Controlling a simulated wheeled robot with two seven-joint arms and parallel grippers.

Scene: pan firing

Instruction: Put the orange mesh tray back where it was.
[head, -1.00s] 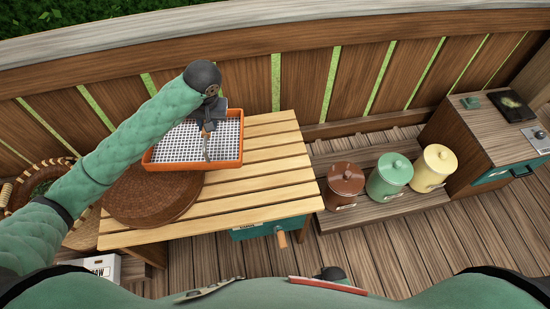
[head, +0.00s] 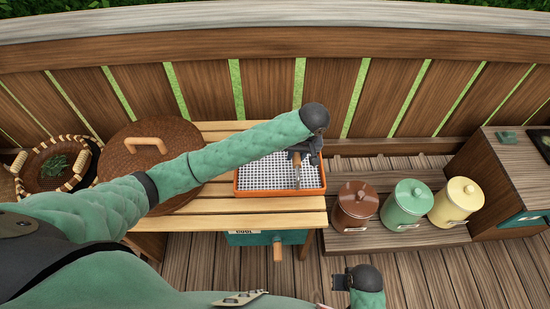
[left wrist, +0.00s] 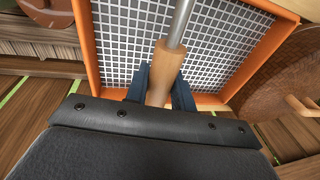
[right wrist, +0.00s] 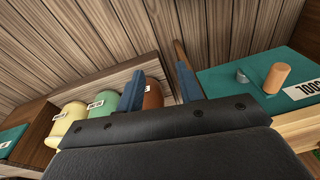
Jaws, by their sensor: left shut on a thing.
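The orange mesh tray (head: 240,192) has an orange rim and white mesh. It is at the right end of the slatted wooden table (head: 215,218); I cannot tell whether it rests on the slats or is just above them. My left gripper (head: 296,156) is over the tray and shut on its wooden handle (left wrist: 164,72), which joins a metal rod. In the left wrist view the mesh (left wrist: 115,50) fills the space beyond the fingers. My right gripper (head: 340,281) is low at the front, open and empty, away from the tray; its parted fingers show in the right wrist view (right wrist: 160,85).
A round brown woven lid (head: 115,148) with a handle is left of the tray. A basket with greenery (head: 60,165) is farther left. Brown (head: 355,205), green (head: 408,205) and yellow (head: 458,202) canisters stand right of the table. A fence runs behind.

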